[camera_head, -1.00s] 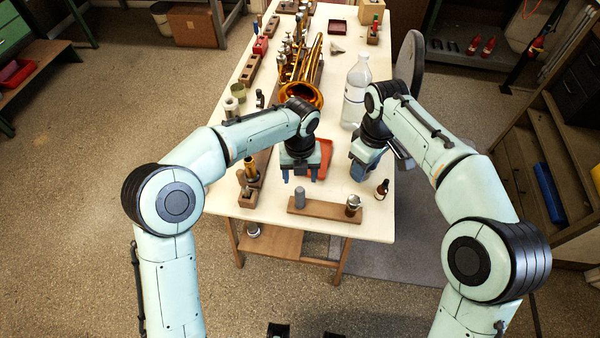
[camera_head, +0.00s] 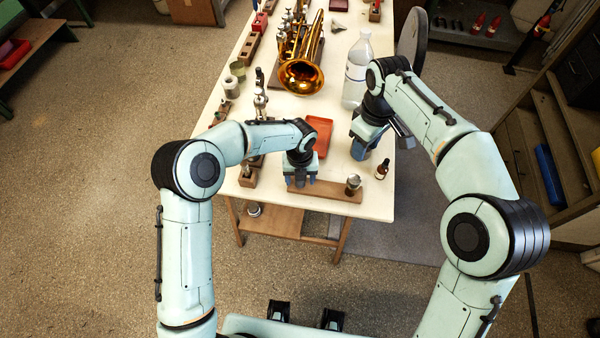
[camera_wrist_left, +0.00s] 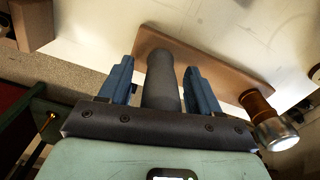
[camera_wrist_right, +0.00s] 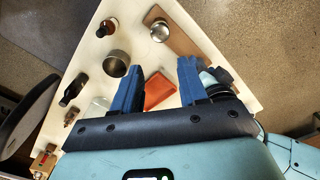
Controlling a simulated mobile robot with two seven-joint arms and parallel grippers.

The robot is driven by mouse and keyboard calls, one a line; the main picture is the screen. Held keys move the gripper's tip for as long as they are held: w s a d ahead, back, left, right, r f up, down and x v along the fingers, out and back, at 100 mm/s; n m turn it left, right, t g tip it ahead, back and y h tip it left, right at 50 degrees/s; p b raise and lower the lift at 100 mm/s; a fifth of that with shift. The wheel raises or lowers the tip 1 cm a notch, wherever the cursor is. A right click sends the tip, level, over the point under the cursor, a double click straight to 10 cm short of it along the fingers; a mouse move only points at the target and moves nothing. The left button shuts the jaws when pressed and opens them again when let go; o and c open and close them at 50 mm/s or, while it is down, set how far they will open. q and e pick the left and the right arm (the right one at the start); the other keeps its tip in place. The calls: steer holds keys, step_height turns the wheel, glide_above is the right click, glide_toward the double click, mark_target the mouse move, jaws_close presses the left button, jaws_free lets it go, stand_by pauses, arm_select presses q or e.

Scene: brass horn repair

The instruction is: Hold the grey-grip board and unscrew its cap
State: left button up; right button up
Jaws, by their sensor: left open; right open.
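The brown wooden board (camera_head: 328,192) lies near the front edge of the table. Its grey grip (camera_wrist_left: 162,82) stands between the fingers of my left gripper (camera_wrist_left: 160,68), with a gap at each side. My left gripper (camera_head: 301,182) is open and hides most of the grip in the head view. At the board's right end a brown post carries a silver cap (camera_head: 353,179); the cap also shows in the left wrist view (camera_wrist_left: 280,133) and the right wrist view (camera_wrist_right: 160,31). My right gripper (camera_head: 362,150) is open and empty, behind and above the board.
A dark dropper bottle (camera_head: 382,169) stands right of the cap. A metal cup (camera_wrist_right: 117,64) and an orange tray (camera_wrist_right: 158,91) show in the right wrist view. The brass horn (camera_head: 301,75) and a clear bottle (camera_head: 356,72) stand further back. Small parts line the left edge.

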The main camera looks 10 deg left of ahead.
mark_target(357, 180)
arm_select(q)
jaws_close()
arm_select(e)
steer(key=o, duration=0.5)
steer(key=f+m, duration=0.1)
steer(key=f, duration=0.4)
steer(key=f+m, duration=0.2)
steer(key=f, duration=0.3)
steer(key=f+m, duration=0.1)
steer(key=f, duration=0.4)
steer(key=shift+s+d+f+m, duration=0.2)
steer(key=shift+s+f+m, duration=0.1)
steer(key=shift+s, duration=0.05)
steer(key=c, duration=1.2)
steer(key=n, duration=0.4)
steer(key=shift+w+d+n, duration=0.1)
steer(key=shift+d+n, duration=0.05)
steer(key=shift+n, duration=0.25)
steer(key=shift+c, duration=0.2)
